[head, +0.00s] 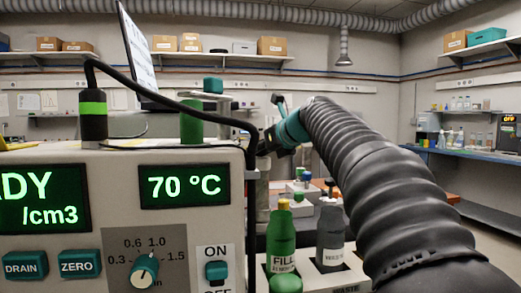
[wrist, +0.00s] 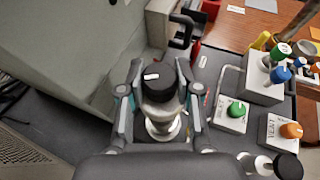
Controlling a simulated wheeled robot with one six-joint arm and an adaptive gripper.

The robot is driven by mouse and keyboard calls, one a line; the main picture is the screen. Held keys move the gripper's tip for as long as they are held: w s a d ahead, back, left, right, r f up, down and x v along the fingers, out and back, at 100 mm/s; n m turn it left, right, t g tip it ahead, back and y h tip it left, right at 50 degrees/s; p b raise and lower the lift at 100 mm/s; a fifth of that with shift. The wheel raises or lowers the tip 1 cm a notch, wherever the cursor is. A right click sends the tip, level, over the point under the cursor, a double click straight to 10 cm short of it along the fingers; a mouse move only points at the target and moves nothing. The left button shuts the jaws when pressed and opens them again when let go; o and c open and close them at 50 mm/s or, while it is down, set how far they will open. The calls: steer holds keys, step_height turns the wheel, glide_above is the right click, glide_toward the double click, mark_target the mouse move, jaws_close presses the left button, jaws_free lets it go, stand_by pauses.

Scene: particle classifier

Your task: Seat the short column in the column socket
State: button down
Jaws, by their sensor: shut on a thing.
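My gripper (wrist: 159,88) is shut around a column with a black cap (wrist: 158,78) in the wrist view. The cap carries a white mark, and a clear, pale body (wrist: 162,112) shows below it. The column looks roughly upright between the fingers. A pale ring (wrist: 165,130) shows at its lower end; I cannot tell if that is its foot or the socket. Another black-capped clear piece (wrist: 287,166) is at the lower right. In the head view my gripper (head: 268,141) is behind the instrument's right edge, its fingertips mostly hidden.
The instrument (head: 205,230) with green displays fills the left of the head view. FILL (head: 281,245) and grey (head: 330,238) bottles stand right of it. In the wrist view, blocks with green (wrist: 236,109) and orange (wrist: 291,130) knobs and a tool rack (wrist: 262,84) stand to the right.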

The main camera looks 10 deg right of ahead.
steer(key=shift+f+b, duration=0.5)
steer(key=shift+f, duration=0.5)
steer(key=c, duration=0.7)
jaws_free()
steer(key=shift+s, duration=0.1)
steer(key=shift+f, duration=0.15)
steer(key=v, duration=1.2)
